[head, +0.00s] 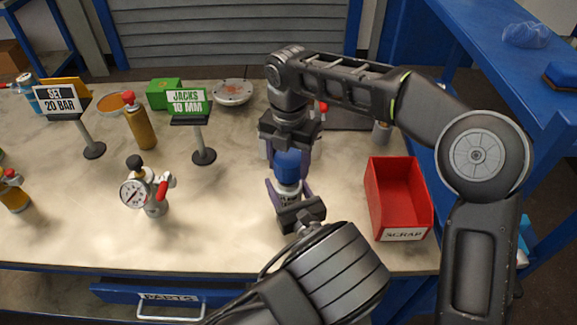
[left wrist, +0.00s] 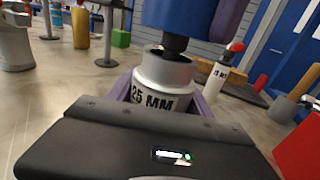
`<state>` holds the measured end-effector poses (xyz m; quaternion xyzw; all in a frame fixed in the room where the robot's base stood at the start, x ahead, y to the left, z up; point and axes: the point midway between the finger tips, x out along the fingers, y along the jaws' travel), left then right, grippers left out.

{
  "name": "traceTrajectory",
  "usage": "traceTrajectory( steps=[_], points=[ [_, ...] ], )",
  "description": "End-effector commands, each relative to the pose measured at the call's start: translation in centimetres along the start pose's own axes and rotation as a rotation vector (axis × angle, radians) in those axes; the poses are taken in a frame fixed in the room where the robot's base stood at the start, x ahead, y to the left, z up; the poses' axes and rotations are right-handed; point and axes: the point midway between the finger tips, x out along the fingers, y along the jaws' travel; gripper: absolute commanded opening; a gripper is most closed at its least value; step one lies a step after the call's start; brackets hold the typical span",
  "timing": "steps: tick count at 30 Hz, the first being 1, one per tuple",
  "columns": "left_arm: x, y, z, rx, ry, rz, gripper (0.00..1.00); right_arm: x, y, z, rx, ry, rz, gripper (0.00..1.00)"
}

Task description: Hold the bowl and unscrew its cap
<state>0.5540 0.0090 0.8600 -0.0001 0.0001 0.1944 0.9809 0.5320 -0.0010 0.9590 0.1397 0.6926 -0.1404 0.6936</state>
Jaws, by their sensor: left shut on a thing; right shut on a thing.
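The bowl (head: 287,189) is a small silver-white vessel below the blue cap in the head view. In the left wrist view the bowl (left wrist: 162,85) stands upright with "25 MM" on its side. My left gripper (head: 288,197) is shut on it, with purple fingers on both sides. The blue cap (head: 287,166) is right above the bowl, and my right gripper (head: 287,156) is shut on it from above. In the left wrist view the blue cap (left wrist: 175,12) is above the rim, with a dark stem (left wrist: 174,44) reaching down to the bowl's mouth. Whether any thread is engaged is hidden.
A red SCRAP bin (head: 399,198) stands close on the right. A pressure gauge with a red lever (head: 150,190) stands left of the bowl. Sign stands (head: 203,155), an orange bottle (head: 140,125) and a green box (head: 163,95) are further back. The front left bench top is mostly clear.

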Motion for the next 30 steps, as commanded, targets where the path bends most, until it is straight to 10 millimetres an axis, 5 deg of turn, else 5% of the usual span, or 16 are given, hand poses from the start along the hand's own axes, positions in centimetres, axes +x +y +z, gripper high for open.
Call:
traceTrajectory(
  steps=[6, 14, 15, 23, 30],
  points=[
    [0.0, 0.0, 0.0, 0.000, 0.000, 0.000, 0.00, -2.5, 0.1, 0.0, -0.001, 0.000, 0.002, 0.10],
    [0.0, 0.0, 0.0, 0.000, 0.000, 0.000, 0.00, -2.6, 0.1, 0.0, -0.001, 0.000, 0.001, 0.10],
    [0.0, 0.0, 0.0, 0.000, 0.000, 0.000, 0.62, -2.6, 0.1, 0.0, -0.001, 0.000, 0.001, 0.10],
    [0.0, 0.0, 0.0, 0.000, 0.000, 0.000, 0.83, -2.6, 0.0, 0.0, -0.001, 0.000, 0.001, 0.10],
    [0.0, 0.0, 0.0, 0.000, 0.000, 0.000, 0.84, -2.6, 0.0, 0.0, -0.001, 0.000, 0.001, 0.10]
  ],
)
